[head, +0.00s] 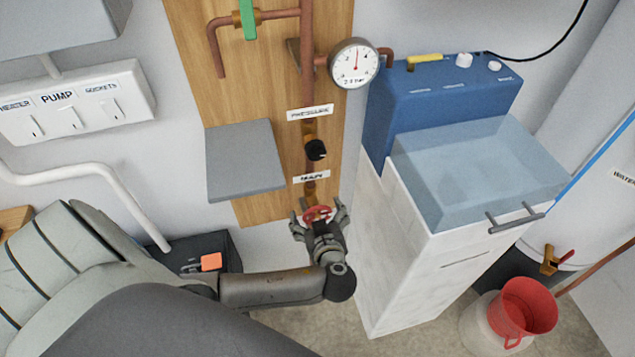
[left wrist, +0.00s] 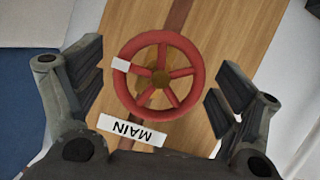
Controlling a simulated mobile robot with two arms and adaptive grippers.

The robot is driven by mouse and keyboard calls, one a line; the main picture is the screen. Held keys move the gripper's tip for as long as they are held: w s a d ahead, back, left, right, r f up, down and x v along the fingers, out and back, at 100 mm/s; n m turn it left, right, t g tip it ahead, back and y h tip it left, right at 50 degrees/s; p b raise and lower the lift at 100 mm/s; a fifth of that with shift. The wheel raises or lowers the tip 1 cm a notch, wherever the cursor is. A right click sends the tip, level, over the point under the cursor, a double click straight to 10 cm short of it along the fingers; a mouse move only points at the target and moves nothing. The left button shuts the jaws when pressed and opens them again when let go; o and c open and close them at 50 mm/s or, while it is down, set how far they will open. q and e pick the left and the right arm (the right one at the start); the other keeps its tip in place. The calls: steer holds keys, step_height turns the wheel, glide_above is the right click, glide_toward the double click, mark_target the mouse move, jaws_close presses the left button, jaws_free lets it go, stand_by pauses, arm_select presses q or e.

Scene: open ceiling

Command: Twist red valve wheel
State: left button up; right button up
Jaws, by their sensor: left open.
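The red valve wheel (head: 317,214) is at the lower end of the copper pipe on the wooden board, partly hidden behind my left gripper in the head view. In the left wrist view the wheel (left wrist: 158,75) shows whole, with several spokes, a brass hub and a white mark on its rim at the left. My left gripper (head: 320,212) is open, with its fingers on either side of the wheel. In the left wrist view the fingers (left wrist: 160,82) stand apart from the rim, with a gap on both sides. My right gripper is not in view.
A "MAIN" label (left wrist: 132,131) is beside the wheel. Above it are a black knob (head: 316,150) and a pressure gauge (head: 354,63). A grey panel (head: 244,160) juts out at left. A white cabinet (head: 395,270) with a blue unit (head: 425,100) stands close at right.

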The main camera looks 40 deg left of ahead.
arm_select(q)
steer(key=c, duration=1)
steer(key=shift+d, duration=0.15)
steer(key=shift+c, duration=0.2)
